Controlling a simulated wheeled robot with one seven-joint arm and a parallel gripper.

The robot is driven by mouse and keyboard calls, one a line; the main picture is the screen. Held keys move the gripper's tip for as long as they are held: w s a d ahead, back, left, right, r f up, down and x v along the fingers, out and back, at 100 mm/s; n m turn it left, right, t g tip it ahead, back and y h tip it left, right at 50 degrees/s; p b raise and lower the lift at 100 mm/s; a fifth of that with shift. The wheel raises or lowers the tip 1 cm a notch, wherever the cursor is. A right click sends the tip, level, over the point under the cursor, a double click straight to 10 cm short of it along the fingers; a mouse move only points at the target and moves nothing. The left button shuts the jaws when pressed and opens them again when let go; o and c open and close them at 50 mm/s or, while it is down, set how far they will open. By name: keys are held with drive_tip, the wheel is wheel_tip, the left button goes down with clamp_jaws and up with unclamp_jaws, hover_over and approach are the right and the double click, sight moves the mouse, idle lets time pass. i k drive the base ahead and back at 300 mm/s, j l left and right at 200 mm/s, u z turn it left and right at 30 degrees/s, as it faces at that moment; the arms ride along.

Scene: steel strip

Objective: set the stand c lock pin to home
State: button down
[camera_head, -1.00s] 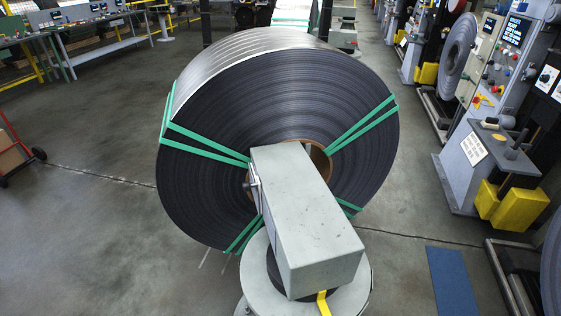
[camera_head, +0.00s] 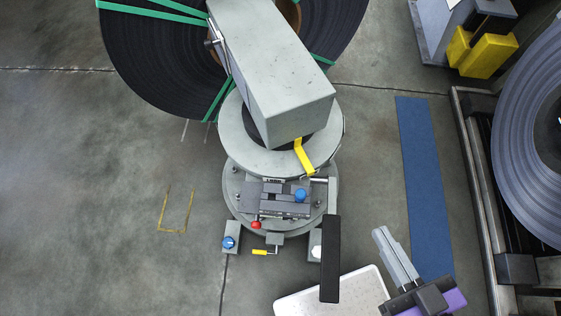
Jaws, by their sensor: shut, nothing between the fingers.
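A grey round stand (camera_head: 227,140) fills the middle, with a box-shaped grey arm (camera_head: 275,75) above it. Its base carries a small dark slide block (camera_head: 275,205) with a blue knob (camera_head: 300,195). A red ball knob (camera_head: 256,225), a yellow-gripped handle (camera_head: 260,252) and a blue knob on a grey block (camera_head: 229,242) sit at its near edge. A long black bar (camera_head: 330,258) stands at its right. I cannot tell which part is the lock pin, and no stand letter is readable. My gripper (camera_head: 382,234) is shut and empty at lower right, apart from the stand.
A dark steel coil (camera_head: 160,60) with green straps hangs on the arm. A yellow bracket (camera_head: 304,155) juts from beneath it. A blue mat (camera_head: 424,180) lies right of the stand, then another coil (camera_head: 535,145) on a rail. The floor at left is clear, with a yellow marking (camera_head: 176,210).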

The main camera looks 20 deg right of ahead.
sight(256, 223)
drive_tip(key=k+j+u, duration=0.1)
drive_tip(key=k+j, duration=0.2)
drive_tip(key=k, duration=0.3)
drive_tip(key=k+j+u, duration=0.1)
drive_tip(key=k+j, duration=0.25)
drive_tip(key=k, duration=0.2)
